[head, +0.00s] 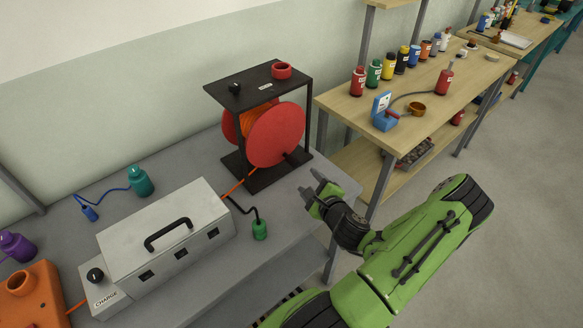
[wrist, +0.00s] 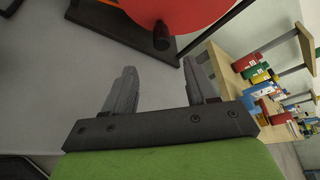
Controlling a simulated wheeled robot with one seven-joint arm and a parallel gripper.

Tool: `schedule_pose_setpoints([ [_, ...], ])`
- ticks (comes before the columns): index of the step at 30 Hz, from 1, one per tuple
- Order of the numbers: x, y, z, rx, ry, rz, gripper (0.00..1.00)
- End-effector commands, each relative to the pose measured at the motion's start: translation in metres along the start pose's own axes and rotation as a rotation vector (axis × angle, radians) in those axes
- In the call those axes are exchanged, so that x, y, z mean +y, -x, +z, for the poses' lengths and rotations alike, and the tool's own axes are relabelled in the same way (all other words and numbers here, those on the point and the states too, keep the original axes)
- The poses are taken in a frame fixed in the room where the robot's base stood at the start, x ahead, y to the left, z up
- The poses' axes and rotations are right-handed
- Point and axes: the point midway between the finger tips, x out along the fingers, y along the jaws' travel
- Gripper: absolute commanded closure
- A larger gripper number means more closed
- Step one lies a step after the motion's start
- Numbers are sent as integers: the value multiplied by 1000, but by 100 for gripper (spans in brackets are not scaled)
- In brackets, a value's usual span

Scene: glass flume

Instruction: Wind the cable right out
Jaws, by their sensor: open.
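A cable reel with red discs (head: 277,134) stands in a black frame (head: 260,84) on the grey bench. Orange cable (head: 240,185) runs from the reel down to a grey box (head: 168,238).
The grey box has a black carry handle (head: 168,234) and a CHARGE knob box (head: 104,292). A green plug (head: 260,229) lies on the bench near the reel. Wooden shelves with coloured bottles (head: 388,66) stand to the right. An orange block (head: 32,296) sits at lower left.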

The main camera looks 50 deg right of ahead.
Motion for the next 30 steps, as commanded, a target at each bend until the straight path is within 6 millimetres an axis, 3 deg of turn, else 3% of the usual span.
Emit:
schedule_pose_setpoints([
  [3, 4, -13, 0, -10, 9, -7, 43],
  [12, -5, -89, 8, -12, 5, -11, 43],
  [18, -4, -128, 6, -9, 2, -10, 43],
  [22, -3, -138, 5, -7, -1, -10, 43],
  [29, -3, -139, 4, -6, -3, -9, 43],
  [30, -3, -139, 4, -6, -3, -9, 48],
])
